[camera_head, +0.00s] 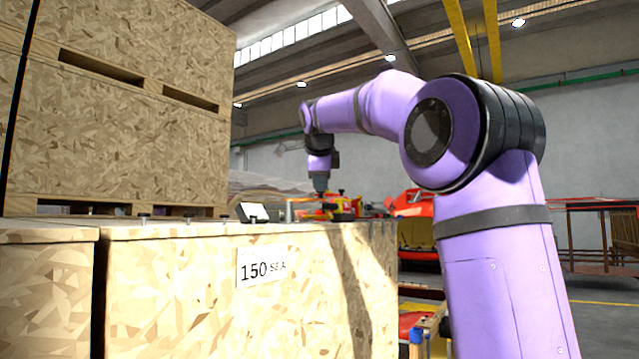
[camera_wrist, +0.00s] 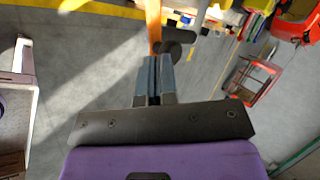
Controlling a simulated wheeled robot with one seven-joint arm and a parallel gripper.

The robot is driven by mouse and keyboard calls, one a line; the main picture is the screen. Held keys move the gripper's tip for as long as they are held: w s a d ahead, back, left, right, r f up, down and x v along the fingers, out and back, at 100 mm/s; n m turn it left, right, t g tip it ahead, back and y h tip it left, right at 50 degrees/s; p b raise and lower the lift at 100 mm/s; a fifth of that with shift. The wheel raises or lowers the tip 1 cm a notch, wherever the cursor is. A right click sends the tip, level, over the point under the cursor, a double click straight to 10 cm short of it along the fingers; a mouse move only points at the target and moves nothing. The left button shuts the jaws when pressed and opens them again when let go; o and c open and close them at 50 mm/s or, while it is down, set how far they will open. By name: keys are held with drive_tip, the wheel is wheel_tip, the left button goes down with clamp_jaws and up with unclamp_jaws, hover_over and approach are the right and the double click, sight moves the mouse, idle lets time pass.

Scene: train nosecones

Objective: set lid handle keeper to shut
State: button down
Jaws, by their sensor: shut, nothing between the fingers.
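My gripper (camera_head: 320,186) points down above the far edge of the pale chipboard crate, beside small red and yellow parts (camera_head: 340,205). In the wrist view my gripper (camera_wrist: 155,72) has its two grey fingers together, with nothing between them. An orange strip (camera_wrist: 153,22) lies just beyond the fingertips. A dark round knob or bar (camera_wrist: 180,38) is beside it on the right; whether the fingers touch either one is unclear. I cannot make out for certain which part is the lid handle keeper, or how it is set.
The chipboard crate (camera_head: 330,290) marked 150 fills the front, with a small tilted plate (camera_head: 253,212) on top. Taller stacked crates (camera_head: 120,130) stand at left. A red machine (camera_head: 413,210) is behind. The wrist view shows open grey floor (camera_wrist: 80,60) at left.

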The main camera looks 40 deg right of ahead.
drive_tip(key=shift+w+d+n, duration=0.1)
drive_tip(key=shift+d+n, duration=0.1)
drive_tip(key=shift+n, duration=0.1)
drive_tip(key=shift+w+d+n+t+y, duration=0.3)
drive_tip(key=shift+d+n+y, duration=0.25)
drive_tip(key=shift+n, duration=0.1)
drive_tip(key=shift+w+d+n+t+y, duration=0.3)
drive_tip(key=shift+d+n+y, duration=0.15)
drive_tip(key=shift+d+n, duration=0.15)
drive_tip(key=n+y, duration=0.1)
drive_tip(key=w+d+n, duration=0.1)
drive_tip(key=w+d+n+y, duration=0.1)
drive_tip(key=n, duration=0.1)
drive_tip(key=shift+w+t+y, duration=0.25)
drive_tip(key=shift+t+y, duration=0.05)
drive_tip(key=shift+w+d+n+y, duration=0.3)
drive_tip(key=shift+w+n+y, duration=0.15)
drive_tip(key=shift+w+n, duration=0.15)
drive_tip(key=shift+w+d+n+y, duration=0.3)
drive_tip(key=shift+w+n+y, duration=0.15)
drive_tip(key=shift+n, duration=0.2)
drive_tip(key=shift+w+d+n+y, duration=0.2)
drive_tip(key=shift+w+n+y, duration=0.8)
drive_tip(key=shift+w+n, duration=0.55)
drive_tip(key=shift+w, duration=0.25)
drive_tip(key=shift+s, duration=0.1)
